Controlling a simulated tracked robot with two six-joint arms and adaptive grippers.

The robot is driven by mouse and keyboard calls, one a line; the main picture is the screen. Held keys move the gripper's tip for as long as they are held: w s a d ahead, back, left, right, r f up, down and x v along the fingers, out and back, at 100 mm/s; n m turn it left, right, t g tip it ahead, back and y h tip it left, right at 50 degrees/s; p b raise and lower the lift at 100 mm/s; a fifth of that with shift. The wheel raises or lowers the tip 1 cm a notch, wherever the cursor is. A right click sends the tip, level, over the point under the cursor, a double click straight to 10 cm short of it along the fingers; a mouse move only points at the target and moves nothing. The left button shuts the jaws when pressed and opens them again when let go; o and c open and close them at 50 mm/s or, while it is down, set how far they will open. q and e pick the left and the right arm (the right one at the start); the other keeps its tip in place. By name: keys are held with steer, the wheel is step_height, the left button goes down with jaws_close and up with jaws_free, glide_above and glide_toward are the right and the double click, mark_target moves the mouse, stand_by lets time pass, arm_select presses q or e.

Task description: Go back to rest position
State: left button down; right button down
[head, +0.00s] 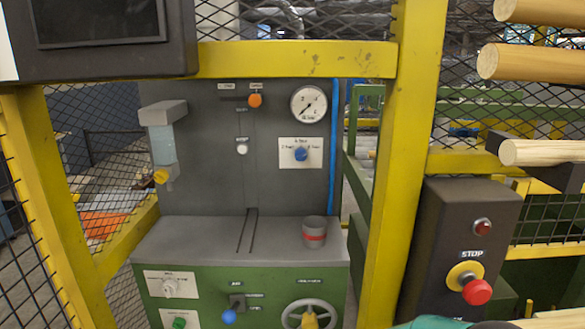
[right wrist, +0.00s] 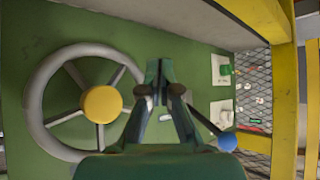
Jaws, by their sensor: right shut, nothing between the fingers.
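My right gripper (right wrist: 159,75) shows in the right wrist view with its fingers together and nothing between them. It points at the green machine front, between a grey handwheel (right wrist: 36,95) on the left and a lever with a blue ball knob (right wrist: 227,141) on the right. It appears apart from both, though the gap to the panel is hard to judge. The handwheel has a yellow hub (right wrist: 101,104). In the head view the handwheel (head: 289,317) is cut by the bottom edge, and the blue knob (head: 229,316) is left of it. My left gripper is not in view.
A yellow post (head: 400,150) stands between the machine and a stop box (head: 455,235) with a red button (head: 477,292). A cup with a red band (head: 314,238) stands on the grey worktop (head: 190,240). Wooden rods (head: 530,63) jut in at the upper right.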

steer(key=s+d+f+m+g+h, duration=0.1)
steer(key=s+d+f+m+g, duration=0.35)
steer(key=s+f, duration=0.9)
steer(key=s+d+f+m+g, duration=0.1)
steer(key=s+d+f+m, duration=0.1)
steer(key=s, duration=0.6)
steer(key=s+d+f+m+g+h, duration=0.1)
steer(key=s+d+f+m, duration=0.1)
steer(key=s+d, duration=0.3)
steer(key=s+m, duration=0.1)
steer(key=s, duration=0.3)
steer(key=shift+d, duration=0.15)
